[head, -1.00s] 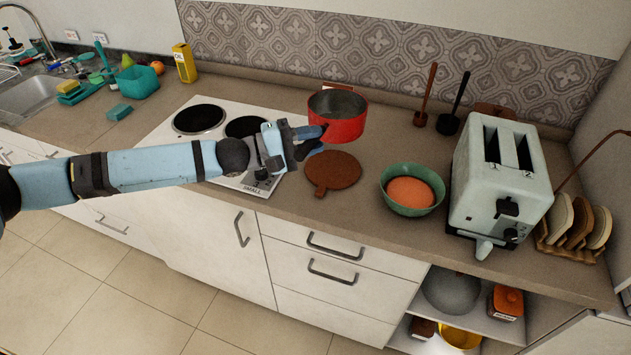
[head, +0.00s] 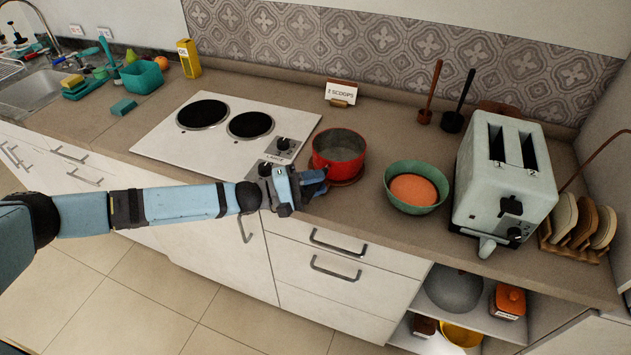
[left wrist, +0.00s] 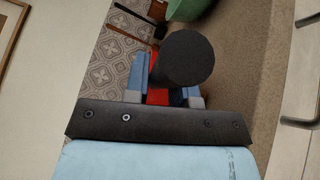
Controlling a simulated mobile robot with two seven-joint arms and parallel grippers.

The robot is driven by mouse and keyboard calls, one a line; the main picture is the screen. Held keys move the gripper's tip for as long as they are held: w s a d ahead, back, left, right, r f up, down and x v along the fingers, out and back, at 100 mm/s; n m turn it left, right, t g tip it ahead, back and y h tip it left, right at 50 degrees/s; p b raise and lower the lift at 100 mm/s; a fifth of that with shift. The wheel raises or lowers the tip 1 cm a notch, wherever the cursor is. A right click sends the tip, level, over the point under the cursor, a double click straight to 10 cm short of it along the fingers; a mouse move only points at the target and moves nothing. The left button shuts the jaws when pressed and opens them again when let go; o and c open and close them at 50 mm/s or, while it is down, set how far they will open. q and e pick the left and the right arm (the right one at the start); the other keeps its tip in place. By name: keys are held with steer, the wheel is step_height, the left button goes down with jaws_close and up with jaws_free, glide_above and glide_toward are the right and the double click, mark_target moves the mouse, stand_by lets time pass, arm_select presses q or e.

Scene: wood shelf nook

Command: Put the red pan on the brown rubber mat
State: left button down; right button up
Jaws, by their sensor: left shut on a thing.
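The red pan (head: 338,157) is upright over the brown rubber mat (head: 350,181) on the counter, to the right of the stove. Only a thin edge of the mat shows below the pan; I cannot tell whether the pan's base touches it. My left gripper (head: 318,181) is shut on the pan's handle, at the pan's left front. In the left wrist view, a red part of the pan (left wrist: 158,97) shows between the fingers, partly hidden by a dark round shape. My right gripper is not in view.
A green bowl (head: 414,187) with an orange content stands just right of the pan. A white toaster (head: 500,185) is farther right. The white stove (head: 226,135) lies to the left. A small sign (head: 341,93) stands behind the pan.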

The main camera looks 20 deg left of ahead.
arm_select(q)
steer(key=shift+r, duration=0.1)
steer(key=c, duration=1.1)
jaws_free()
steer(key=shift+f, duration=0.2)
steer(key=shift+o, duration=0.8)
steer(key=shift+r, duration=0.1)
steer(key=shift+s+a, duration=0.1)
steer(key=shift+a, duration=0.05)
steer(key=b+v, duration=0.1)
steer(key=v, duration=1)
steer(key=shift+s+a, duration=0.15)
steer(key=shift+a, duration=0.15)
